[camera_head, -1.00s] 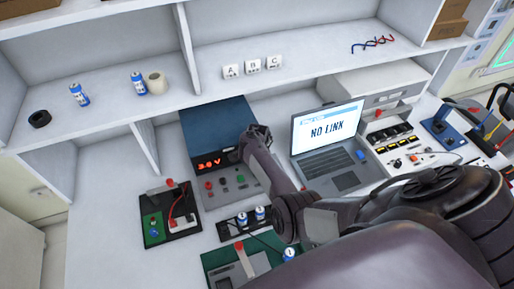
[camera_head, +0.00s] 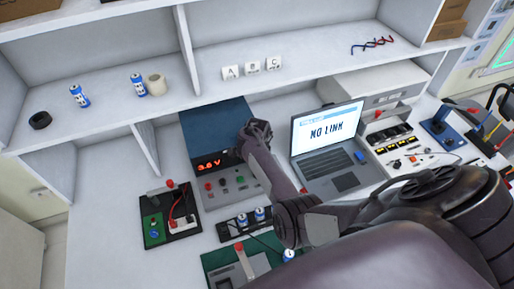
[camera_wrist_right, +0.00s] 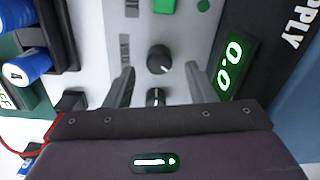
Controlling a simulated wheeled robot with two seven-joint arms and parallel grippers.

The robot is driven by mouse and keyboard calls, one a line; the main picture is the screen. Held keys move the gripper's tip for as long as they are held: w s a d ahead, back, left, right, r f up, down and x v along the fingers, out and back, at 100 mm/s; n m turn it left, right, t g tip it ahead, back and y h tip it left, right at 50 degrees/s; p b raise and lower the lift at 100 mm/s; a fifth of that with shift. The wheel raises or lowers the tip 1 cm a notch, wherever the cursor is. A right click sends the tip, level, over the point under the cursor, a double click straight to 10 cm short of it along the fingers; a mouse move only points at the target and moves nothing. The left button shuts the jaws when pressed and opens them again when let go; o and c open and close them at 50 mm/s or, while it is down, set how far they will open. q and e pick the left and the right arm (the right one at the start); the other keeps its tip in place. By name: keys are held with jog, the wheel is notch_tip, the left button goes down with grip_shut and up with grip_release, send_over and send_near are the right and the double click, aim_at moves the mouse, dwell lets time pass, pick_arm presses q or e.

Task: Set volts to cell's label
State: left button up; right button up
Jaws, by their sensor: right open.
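The power supply (camera_head: 218,130) is a dark blue box with a grey front panel. Its red display (camera_head: 209,165) appears to read 3.0 V. In the right wrist view a green display (camera_wrist_right: 233,66) reads 0.0. My right gripper (camera_wrist_right: 160,75) is open, its fingers either side of a black knob (camera_wrist_right: 157,97) on the panel; contact is unclear. A second black knob (camera_wrist_right: 160,58) is just beyond. Blue-and-white cells sit in a black holder (camera_head: 232,232); another cell (camera_head: 289,254) is by the green board. Their labels are too small to read. My left gripper is out of view.
A laptop (camera_head: 329,135) showing NO LINK stands right of the supply. The bench's left part is clear.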

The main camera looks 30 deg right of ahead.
notch_tip(320, 180, up, 5)
jog(key=shift+s, duration=0.1)
dwell(0.5)
jog(key=shift+f, duration=0.1)
